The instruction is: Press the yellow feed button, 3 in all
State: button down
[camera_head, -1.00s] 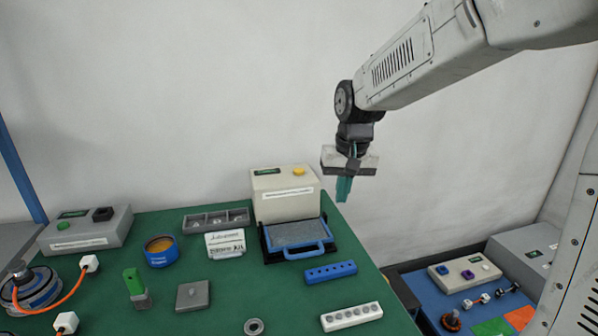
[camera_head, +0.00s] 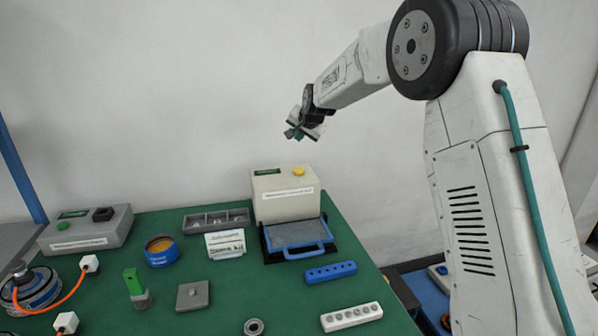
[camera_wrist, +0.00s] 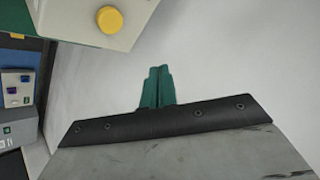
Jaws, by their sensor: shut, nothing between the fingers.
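The yellow feed button (camera_head: 299,171) sits on top of a cream box (camera_head: 286,203) at the back of the green table. The box has a small dark display beside the button. The button also shows in the wrist view (camera_wrist: 110,19) at the upper left, on a corner of the box. My gripper (camera_head: 291,133) hangs in the air above the box, apart from the button. In the wrist view its teal fingers (camera_wrist: 157,88) are together and empty, with the pale wall behind them.
A blue-framed tray (camera_head: 296,236) stands in front of the box. A grey control box (camera_head: 86,230) with a green button is at the left. A blue tin (camera_head: 161,251), a three-part grey bin (camera_head: 216,220) and a white slotted block (camera_head: 351,317) are on the green table.

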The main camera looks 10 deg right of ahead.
aim_at(300, 172)
jog(key=shift+f, duration=0.15)
jog(key=shift+f, duration=4.3)
jog(key=shift+f, duration=0.1)
jog(key=shift+f, duration=0.3)
jog(key=shift+f, duration=0.5)
jog(key=shift+r, duration=0.9)
jog(key=shift+r, duration=0.1)
